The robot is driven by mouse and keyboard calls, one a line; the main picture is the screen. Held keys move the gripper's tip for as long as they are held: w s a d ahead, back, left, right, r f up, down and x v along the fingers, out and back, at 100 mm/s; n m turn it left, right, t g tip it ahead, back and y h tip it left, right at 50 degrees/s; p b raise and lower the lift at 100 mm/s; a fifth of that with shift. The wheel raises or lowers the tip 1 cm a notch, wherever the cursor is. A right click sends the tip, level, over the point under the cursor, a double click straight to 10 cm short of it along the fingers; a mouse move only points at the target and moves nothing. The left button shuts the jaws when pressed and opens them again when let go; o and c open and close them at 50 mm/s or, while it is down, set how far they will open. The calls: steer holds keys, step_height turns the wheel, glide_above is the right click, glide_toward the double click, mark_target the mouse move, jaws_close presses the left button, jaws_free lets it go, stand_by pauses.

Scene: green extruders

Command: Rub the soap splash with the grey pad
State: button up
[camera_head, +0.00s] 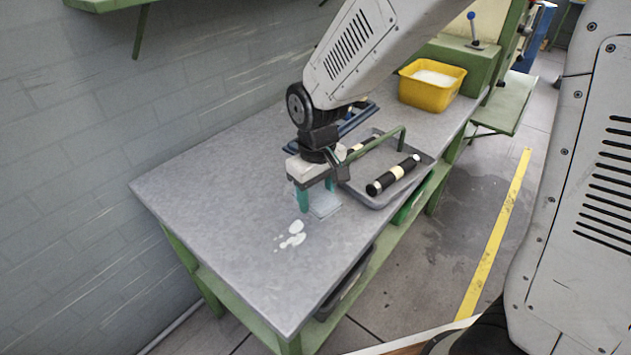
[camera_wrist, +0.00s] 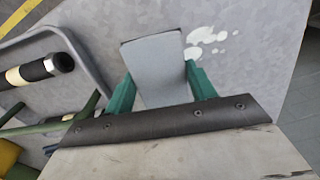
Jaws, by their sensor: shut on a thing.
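The soap splash is a cluster of white blobs (camera_head: 292,236) on the grey tabletop, toward the near end of the table. It also shows in the wrist view (camera_wrist: 205,38), just beyond the pad's right side. The grey pad (camera_wrist: 155,65) is a flat pale rectangle between my gripper's green fingers. My gripper (camera_head: 317,200) is shut on the pad and points down at the table, right behind the splash. The pad (camera_head: 326,208) looks low over the tabletop, beside the splash and apart from it. I cannot tell whether it touches the surface.
A grey tray (camera_head: 372,199) with black cylinders (camera_head: 393,175) and a green handle stands just right of my gripper. A yellow bin (camera_head: 431,86) with white contents stands at the far end. The tabletop (camera_head: 215,190) left of the splash is clear. The table's front edge is near the splash.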

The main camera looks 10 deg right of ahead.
steer(key=shift+a+r, duration=0.1)
steer(key=shift+r, duration=1.4)
